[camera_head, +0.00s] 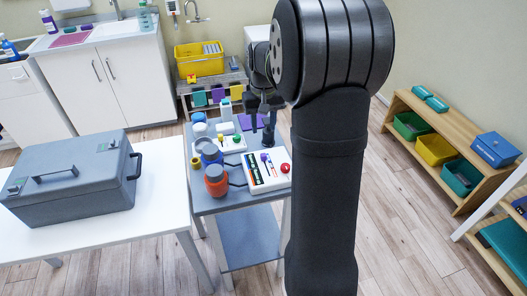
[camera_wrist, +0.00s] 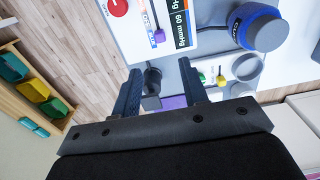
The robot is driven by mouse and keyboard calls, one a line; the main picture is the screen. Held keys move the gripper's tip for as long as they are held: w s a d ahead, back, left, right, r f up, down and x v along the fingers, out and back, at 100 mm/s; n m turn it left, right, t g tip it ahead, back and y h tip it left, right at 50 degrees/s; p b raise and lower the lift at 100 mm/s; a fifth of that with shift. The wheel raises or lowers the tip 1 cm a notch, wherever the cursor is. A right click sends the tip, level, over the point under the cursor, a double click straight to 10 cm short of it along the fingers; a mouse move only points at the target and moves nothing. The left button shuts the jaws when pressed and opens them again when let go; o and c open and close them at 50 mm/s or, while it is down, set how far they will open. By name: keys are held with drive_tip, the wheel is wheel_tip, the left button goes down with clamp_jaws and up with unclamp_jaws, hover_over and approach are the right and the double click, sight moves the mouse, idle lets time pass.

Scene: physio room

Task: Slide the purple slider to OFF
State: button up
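The purple slider (camera_head: 265,157) is a small knob on the white box (camera_head: 277,184) on the grey trolley. In the wrist view the purple slider (camera_wrist: 159,37) sits at the trolley-side end of a dark slot, beside a black and orange label. OFF lettering is not readable. My gripper (camera_head: 261,122) points down behind the box in the head view. In the wrist view my gripper (camera_wrist: 160,68) is open, fingers wide apart, with the slider beyond the fingertips and not between them. A dark knobbed object (camera_wrist: 152,79) shows between the fingers, apparently untouched.
The white box has a red button (camera_head: 285,168). Orange-based (camera_head: 215,188) and blue-ringed (camera_head: 210,155) round devices stand left of it. Another white box (camera_head: 236,143) with small coloured knobs lies behind. A purple pad (camera_head: 246,121) lies farther back. A grey case (camera_head: 72,180) stands on the left table.

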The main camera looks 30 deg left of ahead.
sight(263, 155)
wheel_tip(263, 155, down, 12)
drive_tip(key=shift+r, duration=0.15)
drive_tip(key=shift+c, duration=0.4)
clamp_jaws()
